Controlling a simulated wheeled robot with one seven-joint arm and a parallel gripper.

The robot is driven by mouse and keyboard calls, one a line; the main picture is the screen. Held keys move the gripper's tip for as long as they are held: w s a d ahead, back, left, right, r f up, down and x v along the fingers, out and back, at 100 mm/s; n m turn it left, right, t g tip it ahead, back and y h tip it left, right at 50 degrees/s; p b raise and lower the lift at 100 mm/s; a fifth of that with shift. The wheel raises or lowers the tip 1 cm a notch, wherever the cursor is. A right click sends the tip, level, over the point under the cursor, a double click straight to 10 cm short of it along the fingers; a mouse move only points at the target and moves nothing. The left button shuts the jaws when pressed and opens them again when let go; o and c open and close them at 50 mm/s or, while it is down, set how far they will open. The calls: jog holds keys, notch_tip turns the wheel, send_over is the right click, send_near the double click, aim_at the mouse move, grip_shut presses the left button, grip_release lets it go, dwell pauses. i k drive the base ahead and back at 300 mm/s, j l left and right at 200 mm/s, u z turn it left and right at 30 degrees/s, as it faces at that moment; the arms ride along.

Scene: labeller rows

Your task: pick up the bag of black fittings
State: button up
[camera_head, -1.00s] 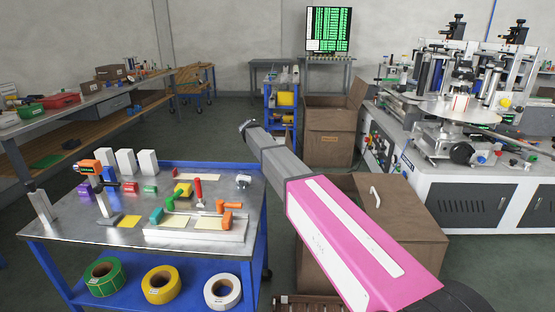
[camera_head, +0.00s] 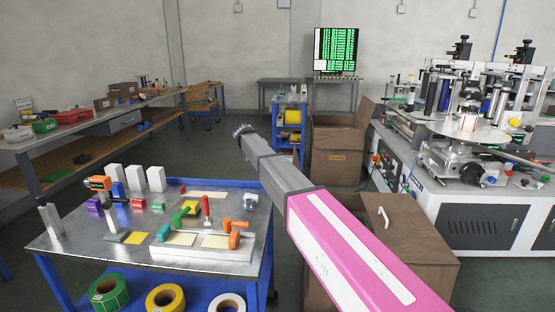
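I cannot make out a bag of black fittings for certain in the head view. A small shiny grey-white item (camera_head: 251,199) lies near the right back edge of the blue-framed cart's metal top (camera_head: 90,243); it is too small to tell what it is. My pink and grey arm reaches up from the bottom right past the cart's right side. My gripper (camera_head: 240,132) is at its far end, small and dark, seen above and beyond the cart. Its fingers are too small to show whether they are open or shut. No held thing shows.
The cart carries an orange tool (camera_head: 97,183), white boxes (camera_head: 155,179) and a pale tray (camera_head: 180,255), with tape rolls (camera_head: 165,298) below. A long bench (camera_head: 75,130) stands left. Cardboard boxes (camera_head: 337,150) and a labelling machine (camera_head: 468,160) stand right. Floor between bench and cart is clear.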

aim_at(251, 199)
jog(key=k, duration=1)
